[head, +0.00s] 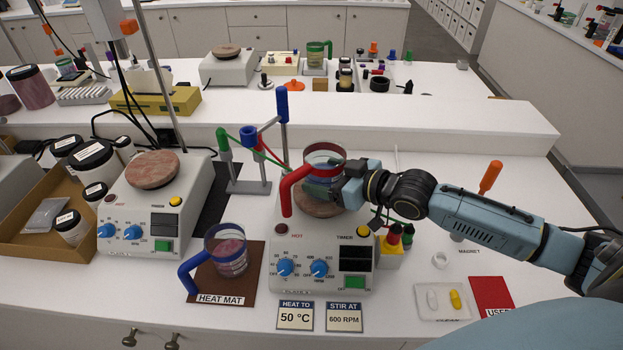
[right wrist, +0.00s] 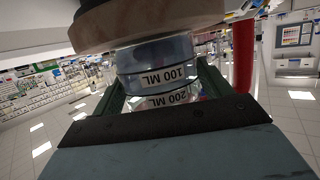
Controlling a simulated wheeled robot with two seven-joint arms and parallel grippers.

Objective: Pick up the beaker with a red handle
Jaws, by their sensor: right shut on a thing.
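The clear beaker with a red handle (head: 323,157) is upright at the round top of the right hot plate (head: 318,205). Its red handle points to the front left. My right gripper (head: 345,187) comes in from the right and is shut on the beaker's body. In the right wrist view the beaker (right wrist: 160,75), marked 100 ML and 200 ML, sits between the dark green fingers, and the red handle (right wrist: 243,55) is at the right. I cannot tell whether its base touches the plate. My left gripper is not in view.
A blue-handled beaker (head: 228,254) stands on the brown heat mat (head: 202,283). A rack with coloured arms (head: 250,186) is close behind left. Another hot plate (head: 150,210) and a box of jars (head: 20,235) are at left. Small bottles (head: 395,240) stand under my right arm.

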